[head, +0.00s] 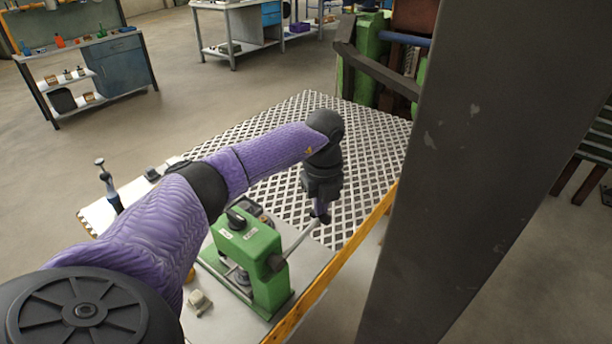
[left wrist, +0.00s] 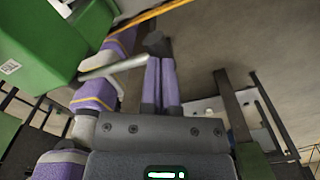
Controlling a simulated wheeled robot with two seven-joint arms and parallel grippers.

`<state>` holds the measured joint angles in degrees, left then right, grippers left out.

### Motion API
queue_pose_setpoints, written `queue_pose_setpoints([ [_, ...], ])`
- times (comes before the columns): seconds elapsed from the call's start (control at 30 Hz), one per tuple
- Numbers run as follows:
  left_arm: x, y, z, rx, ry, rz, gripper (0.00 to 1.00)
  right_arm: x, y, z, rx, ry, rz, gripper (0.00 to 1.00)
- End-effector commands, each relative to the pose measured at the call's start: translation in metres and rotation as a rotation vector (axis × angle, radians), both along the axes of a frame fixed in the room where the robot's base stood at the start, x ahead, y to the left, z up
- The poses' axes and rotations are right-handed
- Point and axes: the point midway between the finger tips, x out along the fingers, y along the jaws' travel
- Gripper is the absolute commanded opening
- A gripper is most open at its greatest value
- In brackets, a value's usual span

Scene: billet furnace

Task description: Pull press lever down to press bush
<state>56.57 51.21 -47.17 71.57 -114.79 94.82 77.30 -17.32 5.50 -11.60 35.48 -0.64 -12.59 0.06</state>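The green press (head: 262,240) stands on the table's near end; part of its green body (left wrist: 40,40) shows at the upper left in the left wrist view. Its thin grey lever (head: 299,240) slants from the right-side pivot toward my left gripper (head: 321,213). In the left wrist view the lever (left wrist: 112,69) ends in a black knob (left wrist: 157,43). My left gripper's purple fingers (left wrist: 160,60) are close together, with their tips at the knob; they do not appear spread around it. I cannot make out the bush under the press ram. My right gripper is not in view.
The table has a perforated metal top (head: 375,140) and a yellow front edge (head: 345,255). A small pale block (head: 199,300) lies left of the press. A dark post (head: 450,150) stands close on the right. A workbench (head: 125,65) is at the back left.

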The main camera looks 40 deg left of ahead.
Motion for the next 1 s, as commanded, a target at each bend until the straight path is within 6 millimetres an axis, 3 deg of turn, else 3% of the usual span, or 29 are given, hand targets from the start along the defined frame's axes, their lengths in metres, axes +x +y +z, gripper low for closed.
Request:
queue_pose_setpoints([
  [1.0,0.001,0.000,-0.015,-0.001,0.004,-0.001,0.00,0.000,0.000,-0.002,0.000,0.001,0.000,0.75],
])
